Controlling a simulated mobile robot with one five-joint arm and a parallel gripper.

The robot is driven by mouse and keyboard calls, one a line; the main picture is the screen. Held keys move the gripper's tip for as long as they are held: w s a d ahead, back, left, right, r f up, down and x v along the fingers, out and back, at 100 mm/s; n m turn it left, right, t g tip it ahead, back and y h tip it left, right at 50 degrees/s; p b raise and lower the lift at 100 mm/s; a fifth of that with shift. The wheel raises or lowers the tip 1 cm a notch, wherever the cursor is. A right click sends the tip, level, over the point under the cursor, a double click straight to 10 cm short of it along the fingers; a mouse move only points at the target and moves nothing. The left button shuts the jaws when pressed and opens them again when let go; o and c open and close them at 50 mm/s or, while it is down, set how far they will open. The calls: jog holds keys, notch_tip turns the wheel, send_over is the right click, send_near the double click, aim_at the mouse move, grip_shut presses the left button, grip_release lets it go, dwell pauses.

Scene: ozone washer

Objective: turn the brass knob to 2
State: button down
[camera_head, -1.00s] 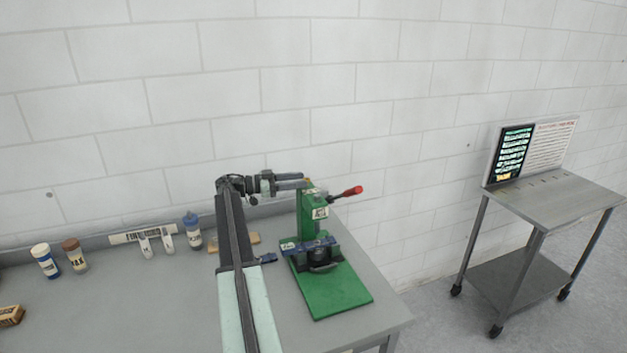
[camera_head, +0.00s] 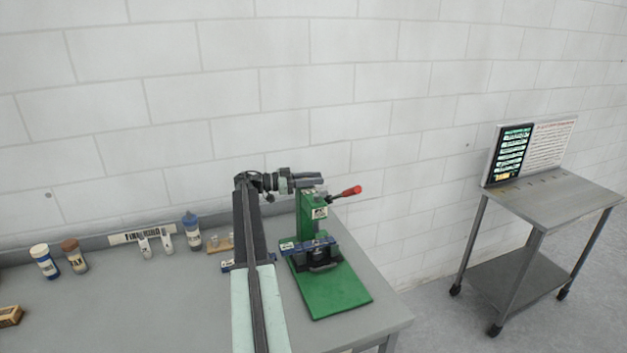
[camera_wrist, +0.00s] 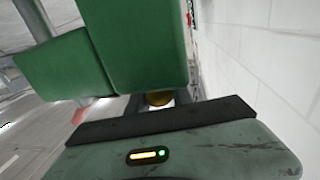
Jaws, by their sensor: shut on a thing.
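The green press (camera_head: 312,222) stands on the grey bench, with a red-tipped lever (camera_head: 352,191) to its right. My gripper (camera_head: 318,181) reaches from the left to the top of the press column. In the wrist view the brass knob (camera_wrist: 159,98) shows as a small round piece between the dark fingers of my gripper (camera_wrist: 158,102), beside the green body of the press (camera_wrist: 140,45). The gripper is shut on the knob. In the head view the gripper hides the knob. The knob's numbers and pointer cannot be seen.
The white wall (camera_wrist: 250,60) is close beside the gripper. Several bottles, including a blue-capped one (camera_head: 192,231), and a label strip (camera_head: 142,234) line the bench's back edge. A grey cart (camera_head: 555,196) with a display (camera_head: 512,155) stands apart at the right.

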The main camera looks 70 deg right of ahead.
jog(key=shift+m+g+y, duration=0.6)
jog(key=shift+m+y, duration=0.2)
jog(key=shift+y, duration=0.3)
jog(key=shift+s+a+m+y, duration=0.1)
jog(key=shift+a+m+y, duration=0.25)
jog(key=shift+y, duration=0.15)
jog(key=c, duration=1.2)
grip_release()
jog(key=v, duration=0.7)
jog(key=shift+w+a, duration=0.1)
jog(key=shift+w, duration=0.25)
